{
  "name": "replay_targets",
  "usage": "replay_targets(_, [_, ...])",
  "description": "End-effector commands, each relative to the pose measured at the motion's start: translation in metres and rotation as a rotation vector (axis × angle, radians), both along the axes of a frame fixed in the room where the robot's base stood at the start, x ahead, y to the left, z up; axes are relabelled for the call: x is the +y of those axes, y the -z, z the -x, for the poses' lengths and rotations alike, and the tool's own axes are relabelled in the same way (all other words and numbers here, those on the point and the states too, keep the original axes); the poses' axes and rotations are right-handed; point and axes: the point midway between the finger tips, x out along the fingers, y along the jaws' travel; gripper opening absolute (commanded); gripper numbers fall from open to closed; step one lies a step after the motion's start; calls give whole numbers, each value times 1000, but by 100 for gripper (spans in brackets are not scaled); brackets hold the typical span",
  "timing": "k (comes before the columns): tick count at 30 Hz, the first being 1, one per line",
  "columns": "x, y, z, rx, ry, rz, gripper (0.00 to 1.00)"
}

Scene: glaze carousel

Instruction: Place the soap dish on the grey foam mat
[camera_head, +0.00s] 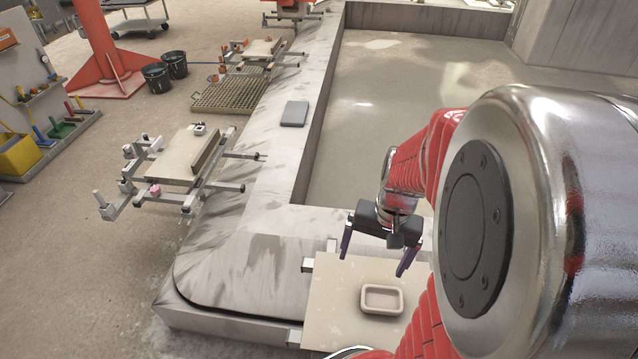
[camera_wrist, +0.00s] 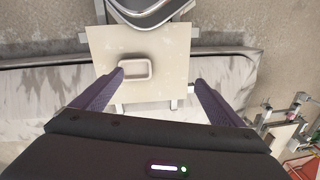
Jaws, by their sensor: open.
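The soap dish (camera_head: 382,299) is a small beige rectangular dish with rounded corners and a raised rim. It lies upright on a pale square board (camera_head: 335,290) at the bottom of the head view. In the wrist view the dish (camera_wrist: 136,68) shows near the left fingertip. My gripper (camera_head: 373,264) is open and empty above the board, apart from the dish; its dark purple fingers point down. A flat dark grey slab (camera_head: 294,113), which looks like the grey foam mat, lies on the concrete ledge farther back; its top is bare.
A second board (camera_head: 185,160) on a metal frame, with small items on it, stands left of the ledge. A brown grate (camera_head: 232,94) lies behind it. Black buckets (camera_head: 156,77) stand at upper left.

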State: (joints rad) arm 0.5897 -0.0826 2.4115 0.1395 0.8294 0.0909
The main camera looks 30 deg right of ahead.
Motion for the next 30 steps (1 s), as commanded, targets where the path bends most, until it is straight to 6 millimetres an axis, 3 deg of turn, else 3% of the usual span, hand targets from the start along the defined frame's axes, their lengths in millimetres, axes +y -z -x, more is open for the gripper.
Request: replay_targets(30, [-93,157,32,169,915,-254,92])
